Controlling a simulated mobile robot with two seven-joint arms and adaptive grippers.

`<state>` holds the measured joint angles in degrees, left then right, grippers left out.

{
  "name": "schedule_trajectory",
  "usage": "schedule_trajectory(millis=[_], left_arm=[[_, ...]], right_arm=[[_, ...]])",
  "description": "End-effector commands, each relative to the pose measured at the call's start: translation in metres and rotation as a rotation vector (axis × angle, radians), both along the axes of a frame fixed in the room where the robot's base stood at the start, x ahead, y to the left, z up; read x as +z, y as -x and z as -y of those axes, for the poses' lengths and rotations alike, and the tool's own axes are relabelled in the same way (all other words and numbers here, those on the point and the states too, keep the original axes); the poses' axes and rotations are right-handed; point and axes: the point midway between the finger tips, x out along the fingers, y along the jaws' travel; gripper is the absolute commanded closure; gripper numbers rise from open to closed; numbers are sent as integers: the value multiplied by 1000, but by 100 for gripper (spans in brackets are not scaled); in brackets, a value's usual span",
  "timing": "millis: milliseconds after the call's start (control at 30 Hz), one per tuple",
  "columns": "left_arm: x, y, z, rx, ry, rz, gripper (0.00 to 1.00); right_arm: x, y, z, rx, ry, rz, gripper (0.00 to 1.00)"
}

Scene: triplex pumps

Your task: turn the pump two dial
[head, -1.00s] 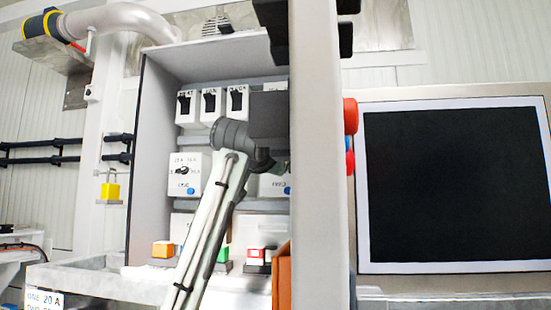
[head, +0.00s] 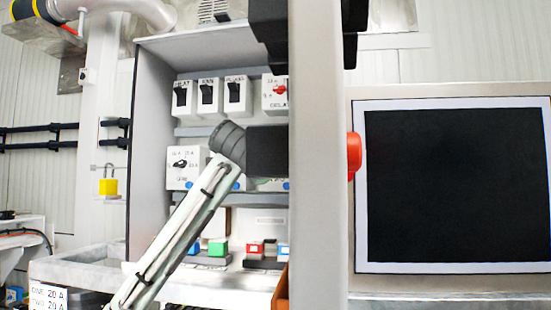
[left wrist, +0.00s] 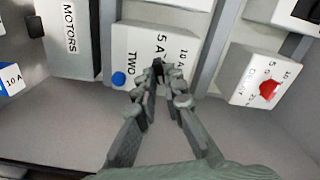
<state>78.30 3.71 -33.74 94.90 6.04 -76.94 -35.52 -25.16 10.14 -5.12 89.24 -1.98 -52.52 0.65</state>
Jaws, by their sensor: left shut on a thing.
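The pump two dial (left wrist: 158,68) is a small black knob on a white box (left wrist: 128,42) marked TWO, with 5 A and 10 A marks and a blue dot. In the left wrist view my left gripper (left wrist: 165,88) has its grey fingers close together at the knob, shut on it. The fingers partly cover the knob, so its exact setting is hard to read. In the head view my left wrist (head: 230,142) reaches into the cabinet. The fingers and most of the pump two box are hidden there. My right gripper is not recognisable in any view.
A box marked DELAY with a red dial (left wrist: 269,90) sits close right. The pump one box (head: 178,180) is left of my wrist, below several black switches (head: 207,93). Coloured buttons (head: 218,247) stand below. A pale upright post (head: 320,200) blocks the view right.

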Motion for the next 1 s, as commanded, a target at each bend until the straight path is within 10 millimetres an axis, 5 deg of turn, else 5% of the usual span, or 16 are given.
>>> schedule_trajectory(millis=[800,833,1000], left_arm=[[-1,0,1,-1,-120,23,100],[-1,0,1,-1,-120,23,88],[-1,0,1,-1,-120,23,70]], right_arm=[[-4,3,1,3,2,-3,60],[-4,3,1,3,2,-3,60],[-4,3,1,3,2,-3,60]])
